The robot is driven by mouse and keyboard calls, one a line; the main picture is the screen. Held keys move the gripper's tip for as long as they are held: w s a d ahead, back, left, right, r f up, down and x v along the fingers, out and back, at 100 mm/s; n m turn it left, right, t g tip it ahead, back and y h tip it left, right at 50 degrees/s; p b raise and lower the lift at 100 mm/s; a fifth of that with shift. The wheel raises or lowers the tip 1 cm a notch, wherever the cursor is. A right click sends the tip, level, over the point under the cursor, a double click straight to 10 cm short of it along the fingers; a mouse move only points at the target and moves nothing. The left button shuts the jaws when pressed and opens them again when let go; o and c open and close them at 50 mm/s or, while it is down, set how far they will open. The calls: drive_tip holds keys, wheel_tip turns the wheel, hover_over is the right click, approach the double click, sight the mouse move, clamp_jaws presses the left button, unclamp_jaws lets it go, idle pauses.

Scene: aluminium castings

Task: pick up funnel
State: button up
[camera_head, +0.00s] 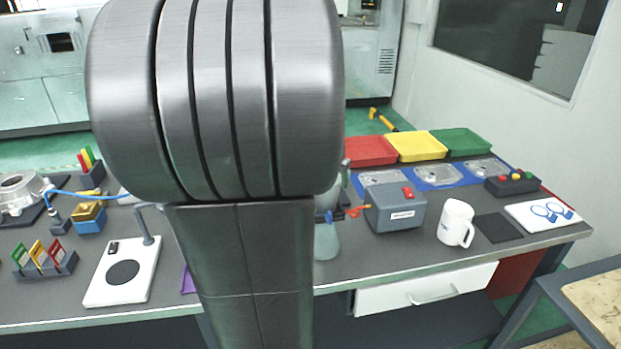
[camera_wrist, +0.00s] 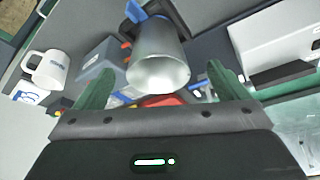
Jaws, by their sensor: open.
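A grey tapered piece, which looks like the funnel (camera_wrist: 160,72), shows in the wrist view, its wide round end toward the camera. A blue part shows at its narrow end. In the head view a similar grey-green piece (camera_head: 327,243) stands at the table's front, partly hidden behind my arm. My gripper (camera_wrist: 161,68) has its two green fingers apart in the wrist view. The funnel appears between and beyond the fingertips; I see no grip on it, and the exact depth gap cannot be told. My arm hides the gripper in the head view.
A grey box (camera_head: 395,208) with a red switch and a white mug (camera_head: 456,223) stand to the right on the table (camera_head: 375,262). Red (camera_head: 370,151), yellow (camera_head: 416,147) and green (camera_head: 459,142) trays lie behind. A white plate (camera_head: 123,270) with a post lies left.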

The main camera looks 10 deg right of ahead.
drive_tip(key=shift+w+d+p+x, duration=0.15)
drive_tip(key=shift+p+x, duration=0.05)
drive_tip(key=shift+x, duration=1.3)
drive_tip(key=shift+w+d+p+x, duration=0.15)
drive_tip(key=shift+w+d+x, duration=0.05)
drive_tip(key=shift+x, duration=1.25)
drive_tip(key=shift+r, duration=0.2)
drive_tip(key=c, duration=1.1)
